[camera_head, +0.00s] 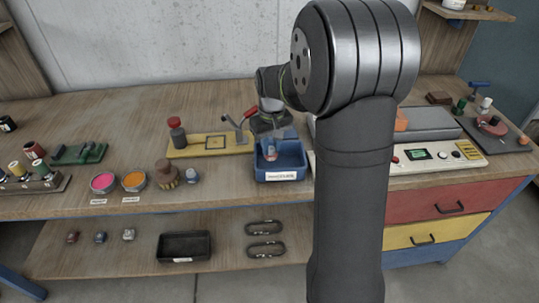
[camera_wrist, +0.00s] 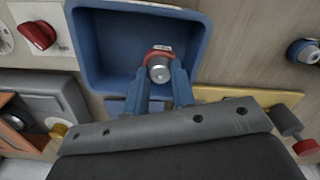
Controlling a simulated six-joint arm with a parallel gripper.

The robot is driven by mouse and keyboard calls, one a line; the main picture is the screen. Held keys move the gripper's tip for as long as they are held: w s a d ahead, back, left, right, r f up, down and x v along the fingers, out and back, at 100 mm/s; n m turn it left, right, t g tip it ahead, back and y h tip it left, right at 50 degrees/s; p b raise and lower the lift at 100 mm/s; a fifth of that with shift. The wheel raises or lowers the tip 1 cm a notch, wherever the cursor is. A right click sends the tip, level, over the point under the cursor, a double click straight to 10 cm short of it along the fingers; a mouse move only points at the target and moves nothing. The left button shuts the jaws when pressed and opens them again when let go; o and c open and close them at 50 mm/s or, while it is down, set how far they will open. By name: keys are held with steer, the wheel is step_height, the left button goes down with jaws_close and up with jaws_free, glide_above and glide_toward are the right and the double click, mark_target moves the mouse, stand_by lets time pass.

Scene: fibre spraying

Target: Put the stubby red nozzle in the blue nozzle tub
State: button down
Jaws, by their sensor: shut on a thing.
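My gripper (camera_wrist: 160,80) is shut on the stubby red nozzle (camera_wrist: 159,62), which shows a red collar and a round metal tip between the two blue fingers. The nozzle is over the inside of the blue nozzle tub (camera_wrist: 86,60); I cannot tell whether it touches the floor. In the head view, the tub (camera_head: 298,164) stands at the bench's front edge with a white label. My gripper (camera_head: 271,146) points down into it there, and the nozzle is only a small reddish patch between the fingers. My arm hides the area just right of the tub.
A yellow fixture (camera_head: 190,147) with a red-lever clamp stands behind and left of the tub. A small blue-grey nozzle (camera_head: 192,176) and a brown knobbed piece (camera_head: 167,173) stand to the left. A control panel (camera_head: 440,153) is to the right.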

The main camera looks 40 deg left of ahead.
mark_target(269, 156)
steer(key=shift+s+a+f, duration=0.1)
steer(key=shift+a+f, duration=0.2)
steer(key=shift+f, duration=1.85)
steer(key=shift+f, duration=0.1)
steer(key=c, duration=1.5)
jaws_free()
step_height(269, 156, up, 12)
steer(key=shift+r, duration=0.15)
steer(key=shift+f, duration=4.35)
